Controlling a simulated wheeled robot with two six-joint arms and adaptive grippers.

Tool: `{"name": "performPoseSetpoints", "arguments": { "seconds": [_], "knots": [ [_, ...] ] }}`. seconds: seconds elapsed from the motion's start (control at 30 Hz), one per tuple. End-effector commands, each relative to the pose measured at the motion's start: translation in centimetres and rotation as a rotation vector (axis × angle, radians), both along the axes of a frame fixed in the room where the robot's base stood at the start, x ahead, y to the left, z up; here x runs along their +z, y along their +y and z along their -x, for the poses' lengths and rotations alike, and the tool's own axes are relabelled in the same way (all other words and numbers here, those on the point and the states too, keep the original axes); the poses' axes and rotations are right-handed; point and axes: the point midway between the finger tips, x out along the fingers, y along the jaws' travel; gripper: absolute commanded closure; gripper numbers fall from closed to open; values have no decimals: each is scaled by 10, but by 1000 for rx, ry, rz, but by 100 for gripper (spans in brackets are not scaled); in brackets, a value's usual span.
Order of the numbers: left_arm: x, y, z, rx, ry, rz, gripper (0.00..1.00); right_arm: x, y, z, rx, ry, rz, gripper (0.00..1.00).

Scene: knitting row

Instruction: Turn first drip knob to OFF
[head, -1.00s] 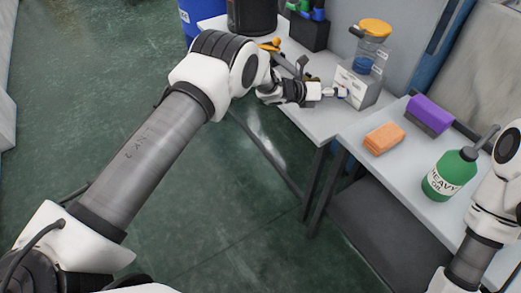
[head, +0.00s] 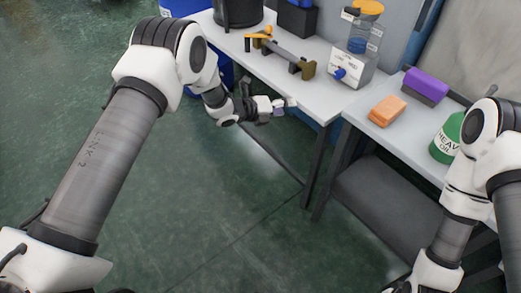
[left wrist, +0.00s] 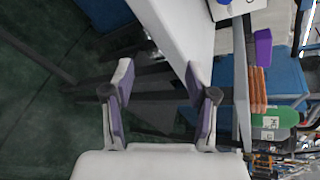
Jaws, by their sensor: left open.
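The drip unit (head: 358,68) is a white box with a blue knob (head: 339,73) on its front face and a clear reservoir with an orange cap (head: 370,7) on top. It stands at the right end of the far table. The knob's pointer setting is too small to read. My left gripper (head: 288,106) is open and empty, in front of the table's front edge and apart from the knob. In the left wrist view its two fingers (left wrist: 158,100) are spread with nothing between them. My right arm is at the right edge; its gripper is not in view.
The far table (head: 318,98) also bears an orange-handled tool (head: 283,55) and a dark pot (head: 238,10). The nearer table (head: 385,136) holds an orange block (head: 387,111), a purple-topped brush (head: 426,86) and a green oil bottle (head: 447,138). Open floor lies left.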

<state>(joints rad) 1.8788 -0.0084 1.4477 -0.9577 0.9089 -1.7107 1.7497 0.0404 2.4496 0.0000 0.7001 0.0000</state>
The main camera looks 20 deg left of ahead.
Motion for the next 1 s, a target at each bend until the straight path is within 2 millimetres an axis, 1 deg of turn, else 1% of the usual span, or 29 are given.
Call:
{"name": "performPoseSetpoints", "arguments": {
  "seconds": [0.03, 0.1, 0.4, 0.5, 0.6, 0.7, 0.93, 1.0],
  "knots": [
    [-14, 3, 5, 27, 38, 22, 43, -8, 0, 0, 0, 0, 0, 60],
    [-28, 7, 11, 69, 96, 56, 43, -13, 0, 0, 0, 0, 0, 60],
    [-86, 22, 43, 252, 331, 192, 43, -35, 0, 0, 0, 0, 0, 60],
    [-100, 26, 52, 305, 392, 229, 43, -40, 0, 0, 0, 0, 0, 60],
    [-109, 29, 59, 341, 432, 253, 43, -43, 0, 0, 0, 0, 0, 60],
    [-113, 30, 61, 359, 452, 266, 43, -44, 0, 0, 0, 0, 0, 60],
    [-113, 31, 62, 362, 456, 268, 43, -43, 0, 0, 0, 0, 0, 60],
    [-111, 31, 62, 361, 453, 267, 57, -42, 0, 0, 0, 0, 0, 60]
  ]
}}
